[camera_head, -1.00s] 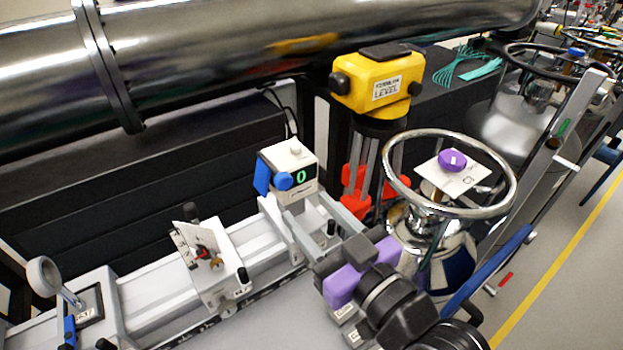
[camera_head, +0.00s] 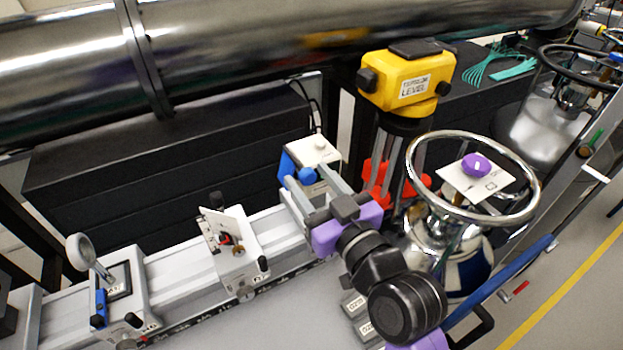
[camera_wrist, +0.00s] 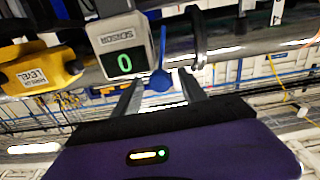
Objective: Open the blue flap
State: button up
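The white sensor box (camera_head: 318,148) stands on the rail, partly hidden by my gripper. Its blue flap (camera_head: 286,165) hangs at the box's left side, with a round blue knob (camera_head: 306,176) beside it. In the wrist view the sensor box (camera_wrist: 123,58) shows a green 0, and the blue knob (camera_wrist: 159,80) with a thin blue strip above it is at its right. My gripper (camera_head: 308,178) is open and empty, its two grey fingers pointing at the blue part. In the wrist view the knob appears between the fingertips (camera_wrist: 161,79); I cannot tell whether they touch it.
A yellow level (camera_head: 406,80) on a red-footed tripod stands behind right. A chrome handwheel (camera_head: 535,190) is close right of my arm. A white holder (camera_head: 235,250) and a lens mount (camera_head: 125,300) sit on the rail to the left. A large metal pipe (camera_head: 240,45) runs above.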

grip_shut()
dwell(1.3)
